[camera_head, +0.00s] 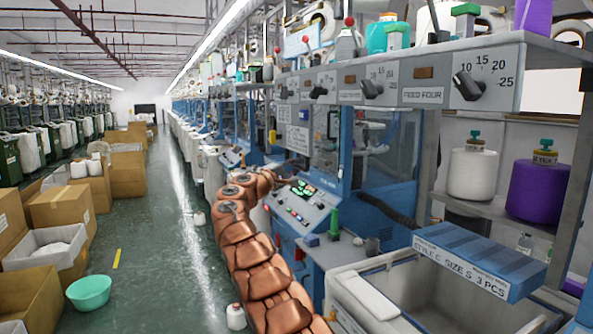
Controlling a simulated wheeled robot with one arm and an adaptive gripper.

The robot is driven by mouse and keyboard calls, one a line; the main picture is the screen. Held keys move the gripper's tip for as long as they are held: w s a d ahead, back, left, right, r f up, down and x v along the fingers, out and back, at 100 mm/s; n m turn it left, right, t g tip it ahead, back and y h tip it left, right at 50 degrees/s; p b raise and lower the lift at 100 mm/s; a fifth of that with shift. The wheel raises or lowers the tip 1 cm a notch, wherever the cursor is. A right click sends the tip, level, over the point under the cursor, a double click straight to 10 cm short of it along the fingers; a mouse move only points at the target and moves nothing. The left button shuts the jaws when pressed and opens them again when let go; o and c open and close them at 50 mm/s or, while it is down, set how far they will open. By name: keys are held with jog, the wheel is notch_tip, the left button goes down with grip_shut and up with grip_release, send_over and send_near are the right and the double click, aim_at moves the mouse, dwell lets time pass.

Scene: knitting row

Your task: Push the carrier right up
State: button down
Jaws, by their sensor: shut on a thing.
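My copper arm rises from the bottom centre and bends right toward the nearest blue knitting machine (345,205). My gripper (297,164) is small and dark at the arm's end, in front of the machine, above its control panel (303,200). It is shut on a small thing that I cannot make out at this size. I cannot pick out the carrier for certain. The machine's clear guard (385,150) and blue frame stand to the right of my gripper.
A grey bin (375,265) with a blue box (478,262) on its rim stands at the lower right. An overhead shelf (435,75) juts out above. Cardboard boxes (62,208) and a green basin (89,292) lie left.

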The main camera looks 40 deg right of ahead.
jog(key=shift+a+r, duration=0.1)
jog(key=shift+r, duration=0.7)
jog(key=c, duration=1.1)
grip_release()
jog(key=shift+c, duration=0.2)
jog(key=shift+f, duration=0.25)
jog(key=v, duration=1.2)
